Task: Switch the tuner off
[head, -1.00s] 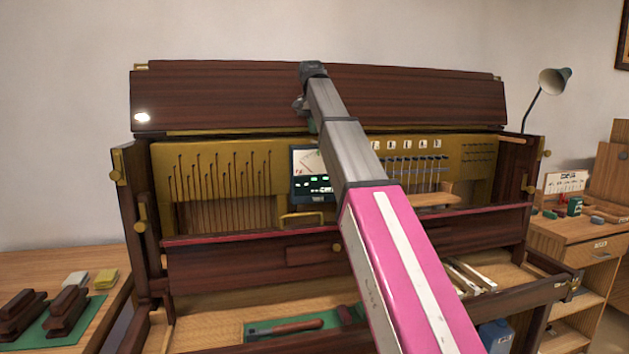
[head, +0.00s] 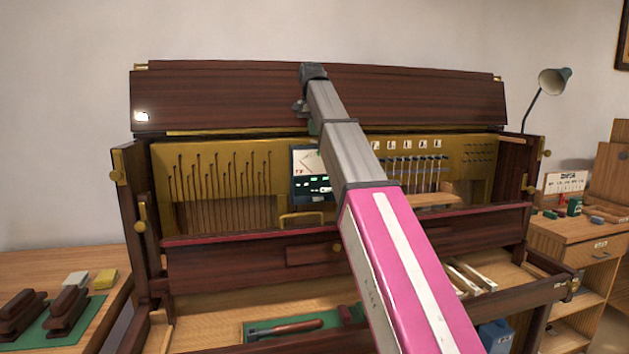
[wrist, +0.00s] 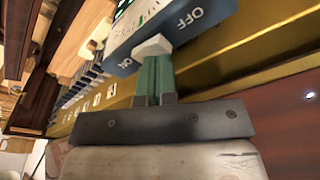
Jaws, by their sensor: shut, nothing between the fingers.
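The tuner (head: 306,188) is a dark blue box with a lit screen, standing in the middle of the open piano; my arm hides its right part. The wrist view shows the tuner's edge (wrist: 125,69) with the words ON and OFF. A white switch knob (wrist: 152,45) sits between the words, nearer ON. My gripper (wrist: 153,60) is shut and empty, its green fingers together, with the tips at the knob. I cannot tell whether they press on it. In the head view my gripper is above the tuner, mostly hidden by the wrist.
The raised piano lid (head: 215,95) is behind my arm, and the gold plate with strings (head: 220,165) surrounds the tuner. A wooden rail (head: 230,262) crosses in front. A lamp (head: 552,82) stands at the right.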

